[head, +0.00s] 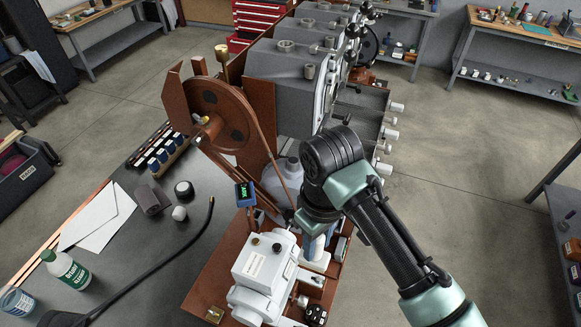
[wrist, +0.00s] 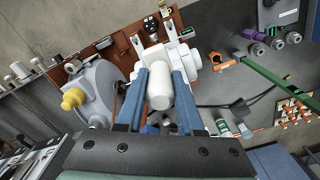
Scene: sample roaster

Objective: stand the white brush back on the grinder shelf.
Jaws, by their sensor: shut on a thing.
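My gripper (wrist: 160,78) is shut on the white brush (wrist: 159,90); its two blue fingers stand on either side of the brush's rounded white body in the wrist view. In the head view the arm's end covers most of the gripper, and a white part shows just below it. The white grinder (head: 262,268) stands on a red-brown base (head: 212,285), just left of and below my gripper. In the wrist view the grinder (wrist: 188,57) is just beyond the fingertips. I cannot clearly pick out the grinder shelf or tell whether the brush touches anything.
The roaster with its brown wheel (head: 218,110) and grey drums (head: 285,62) stands behind. A small display (head: 244,193) is close left of the arm. A black hose (head: 165,262) crosses the dark bench.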

